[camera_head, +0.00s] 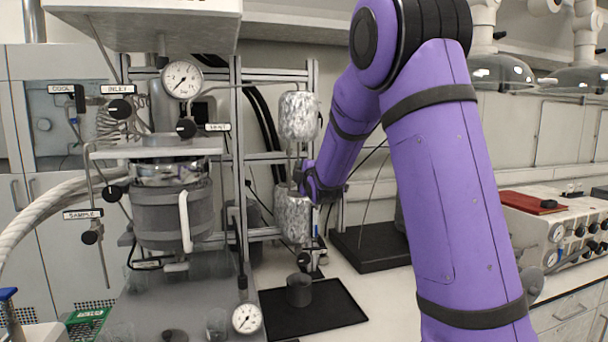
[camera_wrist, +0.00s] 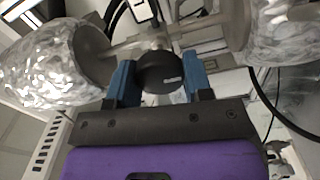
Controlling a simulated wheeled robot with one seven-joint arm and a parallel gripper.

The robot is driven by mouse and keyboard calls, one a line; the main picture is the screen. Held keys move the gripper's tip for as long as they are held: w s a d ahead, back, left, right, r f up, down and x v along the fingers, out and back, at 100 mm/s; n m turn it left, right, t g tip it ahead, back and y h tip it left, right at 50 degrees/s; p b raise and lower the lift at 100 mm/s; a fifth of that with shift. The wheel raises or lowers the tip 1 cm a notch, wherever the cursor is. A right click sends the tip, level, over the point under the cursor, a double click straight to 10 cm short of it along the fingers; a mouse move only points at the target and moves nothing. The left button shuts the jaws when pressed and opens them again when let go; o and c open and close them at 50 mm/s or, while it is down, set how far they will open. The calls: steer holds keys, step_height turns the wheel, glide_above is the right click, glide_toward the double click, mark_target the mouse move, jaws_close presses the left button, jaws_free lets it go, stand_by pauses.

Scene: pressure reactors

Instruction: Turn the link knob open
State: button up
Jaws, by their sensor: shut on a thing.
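A round black knob (camera_wrist: 160,72) sits on the thin metal pipe between two foil-wrapped cylinders. I see no readable "link" label on it, only a small white mark. The two blue fingers of my gripper (camera_wrist: 158,78) are on either side of the knob and shut on it. In the head view my gripper (camera_head: 311,186) is between the upper foil-wrapped cylinder (camera_head: 298,117) and the lower foil-wrapped cylinder (camera_head: 293,216). There the knob is hidden by my gripper and wrist.
Left stands a reactor vessel (camera_head: 172,210) with a gauge (camera_head: 183,79) and knobs labelled COOL, INLET, VENT and SAMPLE. Metal frame posts (camera_head: 240,160) stand close behind the cylinders. A black tray (camera_head: 330,312) with a dark cup (camera_head: 299,290) lies below. A control box (camera_head: 560,230) is at right.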

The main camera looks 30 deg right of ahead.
steer(key=o, duration=0.9)
steer(key=v, duration=1)
steer(key=shift+s+a, duration=0.1)
steer(key=shift+s, duration=0.3)
